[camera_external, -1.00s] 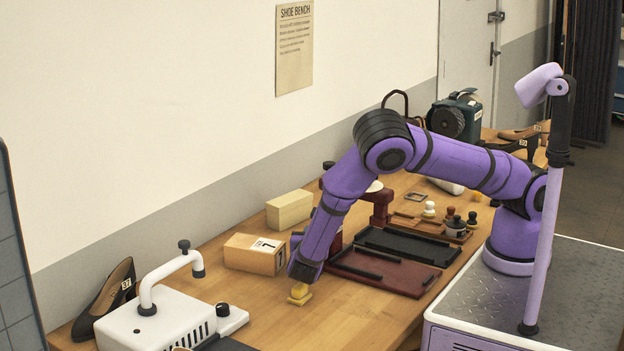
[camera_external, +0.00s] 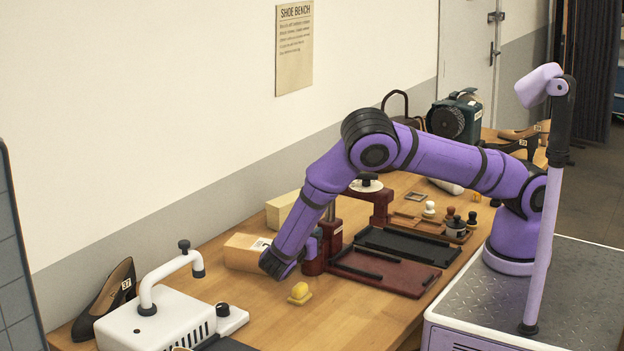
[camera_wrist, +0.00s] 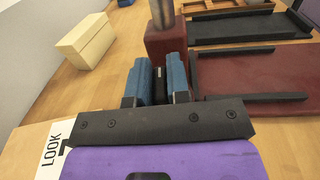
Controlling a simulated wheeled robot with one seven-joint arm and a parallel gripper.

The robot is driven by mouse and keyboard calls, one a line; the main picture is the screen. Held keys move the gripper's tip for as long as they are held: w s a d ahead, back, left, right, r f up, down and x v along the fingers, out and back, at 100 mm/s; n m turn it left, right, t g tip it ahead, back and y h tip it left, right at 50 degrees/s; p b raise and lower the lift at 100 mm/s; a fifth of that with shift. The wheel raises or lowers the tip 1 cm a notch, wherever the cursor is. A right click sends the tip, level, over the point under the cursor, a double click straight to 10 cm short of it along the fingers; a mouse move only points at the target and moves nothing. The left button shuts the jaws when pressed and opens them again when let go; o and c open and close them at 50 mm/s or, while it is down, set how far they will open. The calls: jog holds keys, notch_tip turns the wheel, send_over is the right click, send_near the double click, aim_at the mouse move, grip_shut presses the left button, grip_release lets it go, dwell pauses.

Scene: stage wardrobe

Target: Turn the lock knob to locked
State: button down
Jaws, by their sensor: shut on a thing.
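The dark red press (camera_external: 334,240) stands on the bench; its red foot block and metal post (camera_wrist: 165,42) fill the top middle of the wrist view. My gripper (camera_wrist: 157,68) has its blue fingers on either side of a small black knob (camera_wrist: 158,80) at the near face of the red block, and is shut on it. In the external view my gripper (camera_external: 312,248) reaches low against the press's left end. My wrist and the fingers hide the knob there. I cannot read any lock mark or the knob's angle.
A yellow piece (camera_external: 299,293) lies on the bench just in front of my wrist. A cardboard box (camera_external: 243,252) and a pale block (camera_external: 284,210) stand behind. A dark red tray (camera_external: 390,275) and black tray (camera_external: 410,245) lie to the right. A white machine (camera_external: 160,322) stands front left.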

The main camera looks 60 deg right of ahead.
jog(key=c, duration=1.1)
grip_release()
jog(key=a, duration=1)
jog(key=shift+s+a, duration=0.4)
jog(key=shift+s, duration=0.05)
